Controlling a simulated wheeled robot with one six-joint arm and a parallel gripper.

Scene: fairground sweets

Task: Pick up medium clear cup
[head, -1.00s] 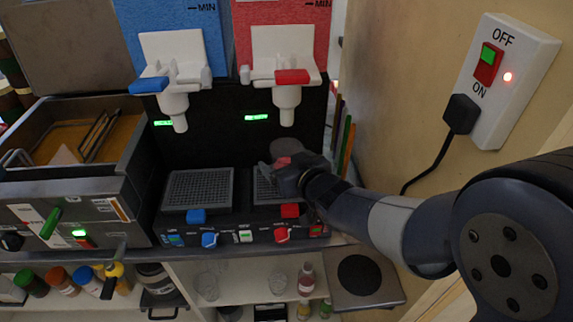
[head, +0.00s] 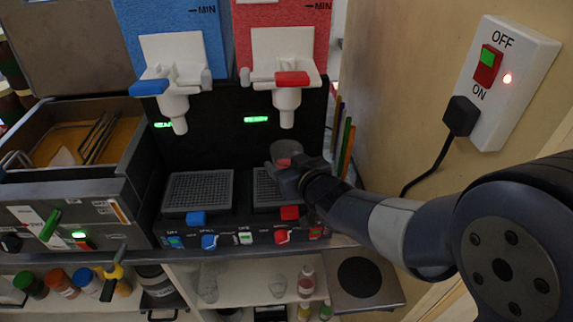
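A small clear cup (head: 286,150) with something reddish low in it shows over the right drip grate, below the red dispenser's spout. My gripper (head: 291,172) is at this cup, with its dark fingers close against the lower part. The fingers and the dark background hide whether they are pressed on the cup, and whether its base touches the grate. Two more clear cups, left (head: 208,282) and right (head: 278,284), stand on the white shelf below. Their sizes are hard to compare from here.
The blue dispenser (head: 172,48) and red dispenser (head: 284,48) stand above the left grate (head: 198,191) and right grate (head: 266,187). Coloured sticks (head: 346,143) stand close right of my gripper. An open fryer-like box (head: 128,170) is at left. A wall switch (head: 490,63) is at right.

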